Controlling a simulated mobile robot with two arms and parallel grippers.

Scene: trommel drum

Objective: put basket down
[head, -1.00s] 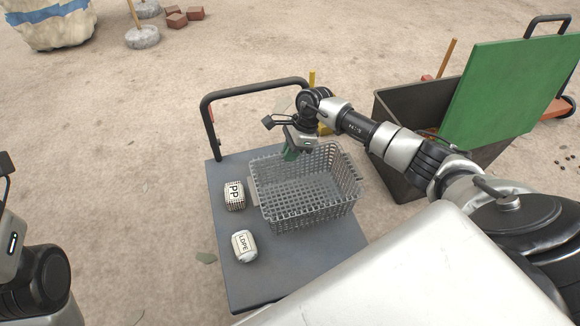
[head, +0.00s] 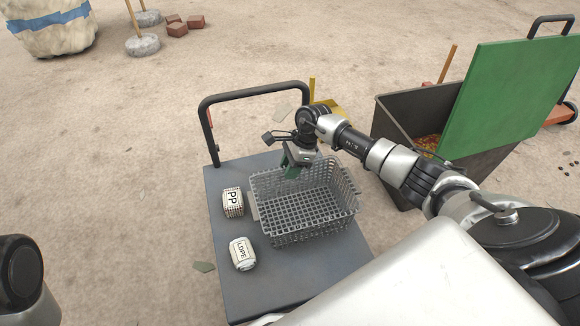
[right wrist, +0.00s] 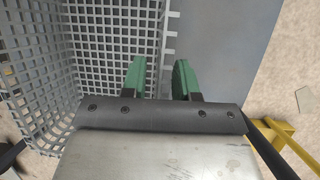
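The grey mesh basket (head: 310,225) is empty and looks level on the dark flat cart (head: 235,290). Whether its whole base touches the deck cannot be told. My right gripper (head: 293,166) points down at the basket's far left rim. In the right wrist view, its two green fingers (right wrist: 159,80) stand apart, with the basket's mesh edge (right wrist: 160,45) showing between them and no firm contact visible. Two small packs, PP (head: 232,202) and LDPE (head: 242,254), lie on the deck left of the basket. My left gripper is out of view.
The cart's black handle (head: 250,93) rises at its far end. An open dark bin (head: 400,125) with a green lid (head: 510,95) stands right of the cart. A yellow object (head: 335,108) is behind the cart.

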